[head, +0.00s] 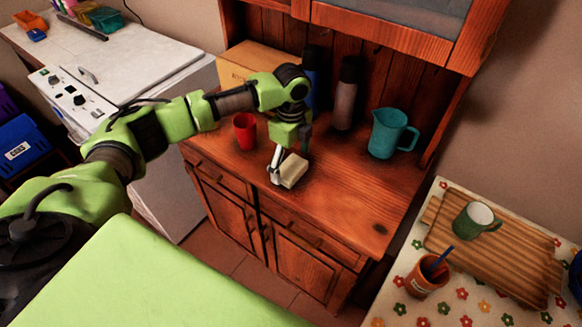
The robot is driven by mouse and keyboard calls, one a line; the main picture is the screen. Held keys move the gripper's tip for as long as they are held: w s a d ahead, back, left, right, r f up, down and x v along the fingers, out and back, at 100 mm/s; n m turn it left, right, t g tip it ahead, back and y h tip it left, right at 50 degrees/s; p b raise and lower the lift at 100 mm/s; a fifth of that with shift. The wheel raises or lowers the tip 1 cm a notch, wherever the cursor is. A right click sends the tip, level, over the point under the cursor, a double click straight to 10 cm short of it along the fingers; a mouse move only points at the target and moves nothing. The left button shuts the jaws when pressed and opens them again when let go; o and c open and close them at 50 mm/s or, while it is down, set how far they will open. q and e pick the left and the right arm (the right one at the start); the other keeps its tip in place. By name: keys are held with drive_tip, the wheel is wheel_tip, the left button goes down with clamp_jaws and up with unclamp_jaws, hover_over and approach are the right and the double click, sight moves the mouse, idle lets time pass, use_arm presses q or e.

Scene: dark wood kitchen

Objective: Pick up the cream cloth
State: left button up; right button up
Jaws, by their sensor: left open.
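The cream cloth (293,171) is a small pale folded block on the wooden cabinet's counter (340,197), near its front edge. My left arm reaches in from the left over the counter. My left gripper (287,168) points down at the cloth, with a pale finger at the cloth's left side. The gripper is open. Whether the fingers touch the cloth is too small to tell. My right gripper is not in view.
A red cup (245,131) stands left of the cloth. A teal pitcher (388,134), a dark bottle (345,95) and a cardboard box (246,62) stand farther back. The counter right of the cloth is clear. A flowered table (398,294) is at lower right.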

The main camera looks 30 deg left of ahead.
use_arm(q)
drive_tip(key=shift+f, duration=0.95)
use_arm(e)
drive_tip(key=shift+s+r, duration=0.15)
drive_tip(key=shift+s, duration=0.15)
use_arm(q)
drive_tip(key=shift+c, duration=0.2)
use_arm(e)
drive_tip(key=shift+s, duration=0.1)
use_arm(q)
drive_tip(key=c, duration=0.9)
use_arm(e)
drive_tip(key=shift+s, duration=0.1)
use_arm(q)
drive_tip(key=shift+r, duration=0.1)
drive_tip(key=shift+c, duration=0.2)
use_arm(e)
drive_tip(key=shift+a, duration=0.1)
